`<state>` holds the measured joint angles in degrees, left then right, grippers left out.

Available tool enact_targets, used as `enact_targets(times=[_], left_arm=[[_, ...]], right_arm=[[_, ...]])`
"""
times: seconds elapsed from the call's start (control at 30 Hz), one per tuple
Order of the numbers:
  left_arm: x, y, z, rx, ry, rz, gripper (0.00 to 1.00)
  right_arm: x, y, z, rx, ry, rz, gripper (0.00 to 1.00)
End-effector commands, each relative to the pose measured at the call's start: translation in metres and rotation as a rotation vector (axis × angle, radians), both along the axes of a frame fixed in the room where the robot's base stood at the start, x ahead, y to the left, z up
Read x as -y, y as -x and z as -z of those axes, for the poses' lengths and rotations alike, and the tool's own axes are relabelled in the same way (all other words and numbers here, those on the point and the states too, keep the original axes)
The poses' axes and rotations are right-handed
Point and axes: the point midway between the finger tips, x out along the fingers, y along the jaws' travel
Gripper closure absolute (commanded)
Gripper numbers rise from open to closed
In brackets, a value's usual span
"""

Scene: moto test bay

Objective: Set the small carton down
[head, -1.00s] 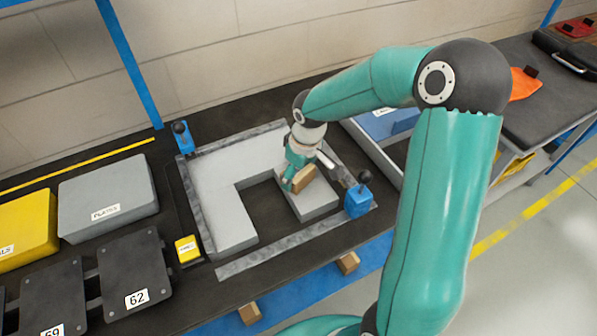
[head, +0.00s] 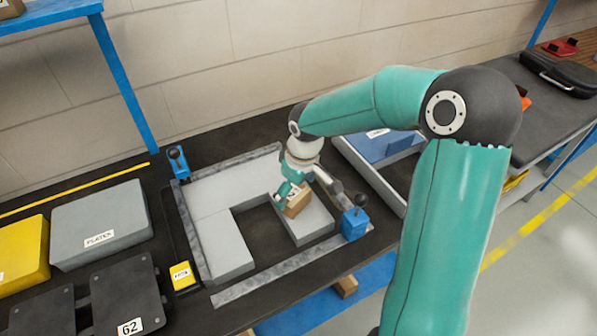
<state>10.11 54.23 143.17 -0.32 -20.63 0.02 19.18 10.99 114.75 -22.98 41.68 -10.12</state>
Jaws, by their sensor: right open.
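The small carton (head: 297,203) is a brown box with a pale label on top. It sits on the right arm of the light grey U-shaped block (head: 218,245), close to the inner gap. My right gripper (head: 303,186) is just above and behind it, pointing down, with its jaws open. One teal finger is by the carton's left side and the other finger is out to its right. The fingers hide part of the carton's back, and I cannot tell whether one still touches it. My left gripper is out of view.
Blue clamps (head: 354,223) with black knobs stand at the fixture's corners. A blue-grey tray (head: 379,177) lies behind to the right. A yellow box (head: 182,276), a grey case (head: 100,222) and black plates (head: 127,292) are on the left. The U's left arm is bare.

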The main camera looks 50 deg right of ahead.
Motion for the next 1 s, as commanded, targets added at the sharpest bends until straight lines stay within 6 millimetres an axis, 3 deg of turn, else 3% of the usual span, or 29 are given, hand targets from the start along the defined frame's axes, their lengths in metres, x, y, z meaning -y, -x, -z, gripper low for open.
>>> enact_targets(times=[0.2,0.43,0.6,1.0], left_arm=[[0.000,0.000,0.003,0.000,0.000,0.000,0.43],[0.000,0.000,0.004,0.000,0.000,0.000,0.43],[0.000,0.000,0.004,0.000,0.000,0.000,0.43],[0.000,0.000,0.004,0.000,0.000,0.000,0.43]], right_arm=[[0.001,0.006,-0.047,0.006,0.001,0.001,0.00],[0.001,0.012,-0.081,0.003,0.001,0.000,0.00],[0.001,0.014,-0.090,0.000,-0.001,0.001,0.00],[0.002,0.014,-0.091,-0.001,0.000,0.002,0.00]])
